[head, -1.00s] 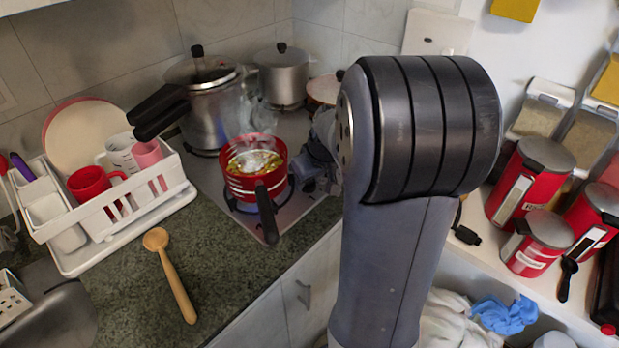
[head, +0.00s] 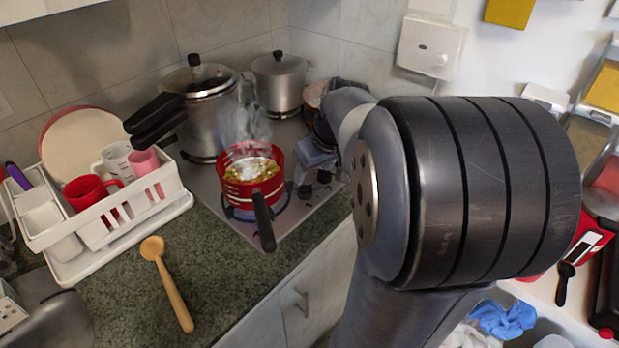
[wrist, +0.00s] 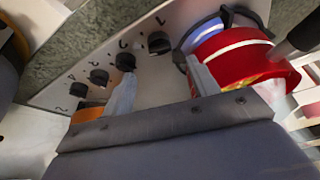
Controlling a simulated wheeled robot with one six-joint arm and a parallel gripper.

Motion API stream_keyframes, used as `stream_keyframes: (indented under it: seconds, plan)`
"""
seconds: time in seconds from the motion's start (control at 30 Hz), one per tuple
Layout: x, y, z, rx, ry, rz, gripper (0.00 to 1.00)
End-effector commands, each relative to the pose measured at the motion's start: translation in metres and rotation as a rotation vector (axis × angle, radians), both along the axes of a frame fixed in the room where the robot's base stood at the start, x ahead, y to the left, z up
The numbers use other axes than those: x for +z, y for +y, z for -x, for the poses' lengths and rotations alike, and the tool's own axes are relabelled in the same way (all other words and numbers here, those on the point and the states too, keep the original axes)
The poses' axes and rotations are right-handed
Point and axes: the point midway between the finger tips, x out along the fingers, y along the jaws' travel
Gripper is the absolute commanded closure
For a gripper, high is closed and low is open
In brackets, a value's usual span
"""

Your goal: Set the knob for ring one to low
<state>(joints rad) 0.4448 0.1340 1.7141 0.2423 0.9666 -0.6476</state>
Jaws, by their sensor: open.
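Several black knobs stand in a slanting row on the light cooktop panel. In the wrist view they include a knob near the red pot (wrist: 158,42), one beside it (wrist: 125,61), and others farther left (wrist: 98,77) and (wrist: 78,89). Marks beside them are too small to read, so I cannot tell which is ring one. My gripper (wrist: 162,80) is open and empty above the panel, its fingers apart, with the knobs beyond the tips. In the head view the gripper is at the cooktop's right side, partly hidden by my arm; dark knobs (head: 305,191) show below it.
A red pot (head: 250,195) with yellow food steams on a burner with a blue glow, close to the gripper's right finger in the wrist view. A pressure cooker (head: 207,110) and a steel pot (head: 279,82) stand behind. A dish rack (head: 105,228) and wooden spoon (head: 170,280) lie left.

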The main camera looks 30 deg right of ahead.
Motion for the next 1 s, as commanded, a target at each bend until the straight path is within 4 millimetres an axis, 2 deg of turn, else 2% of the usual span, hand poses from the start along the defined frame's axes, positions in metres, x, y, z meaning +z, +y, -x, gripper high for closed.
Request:
stream_keyframes:
  seconds: [0.1,0.2,0.67,0.77,1.0]
  plan:
    - [0.015,-0.001,0.005,-0.001,-0.003,0.002,0.43]
    - [0.021,-0.001,0.008,0.0,-0.001,0.0,0.43]
    - [0.025,-0.001,0.007,-0.039,0.015,-0.018,0.43]
    - [0.028,-0.001,0.003,-0.137,0.047,-0.058,0.43]
    - [0.032,0.0,-0.01,-0.508,0.161,-0.174,0.43]
